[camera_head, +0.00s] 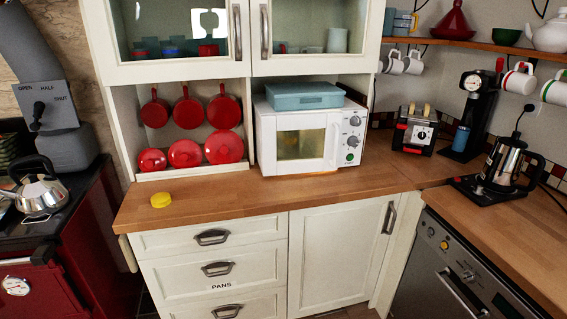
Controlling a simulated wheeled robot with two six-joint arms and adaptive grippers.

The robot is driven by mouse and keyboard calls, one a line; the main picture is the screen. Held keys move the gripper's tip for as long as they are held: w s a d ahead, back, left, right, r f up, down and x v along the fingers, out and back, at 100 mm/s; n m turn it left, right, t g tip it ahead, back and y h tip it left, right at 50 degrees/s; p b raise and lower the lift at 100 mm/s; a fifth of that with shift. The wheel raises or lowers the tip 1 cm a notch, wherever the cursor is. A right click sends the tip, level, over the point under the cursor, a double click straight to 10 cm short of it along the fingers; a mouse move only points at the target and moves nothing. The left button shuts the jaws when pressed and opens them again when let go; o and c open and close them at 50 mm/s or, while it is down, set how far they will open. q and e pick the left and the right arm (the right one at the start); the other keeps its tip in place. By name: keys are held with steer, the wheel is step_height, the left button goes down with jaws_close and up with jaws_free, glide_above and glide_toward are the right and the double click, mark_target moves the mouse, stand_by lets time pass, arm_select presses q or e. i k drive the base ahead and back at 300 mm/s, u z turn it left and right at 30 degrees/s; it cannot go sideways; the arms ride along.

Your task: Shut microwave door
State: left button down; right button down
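The white microwave (264,140) stands on the wooden counter, under the glass-fronted cabinet. Its door (287,118) faces me, with a yellowish window (301,145) and a pale upright handle (333,144) at its right edge. The door lies flush or nearly flush with the front; I cannot tell whether a small gap is left. The control panel (352,135) with knobs and a green button is to the right of the door. Neither of my grippers shows in the head view.
A blue-grey box (304,96) lies on the microwave. Red pans (188,112) hang to its left. A yellow round object (161,200) is on the counter's left part. The counter before the microwave is clear.

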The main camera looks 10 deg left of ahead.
mark_target(298, 143)
steer(key=u, duration=0.55)
steer(key=i, duration=1.3)
steer(key=z, duration=0.35)
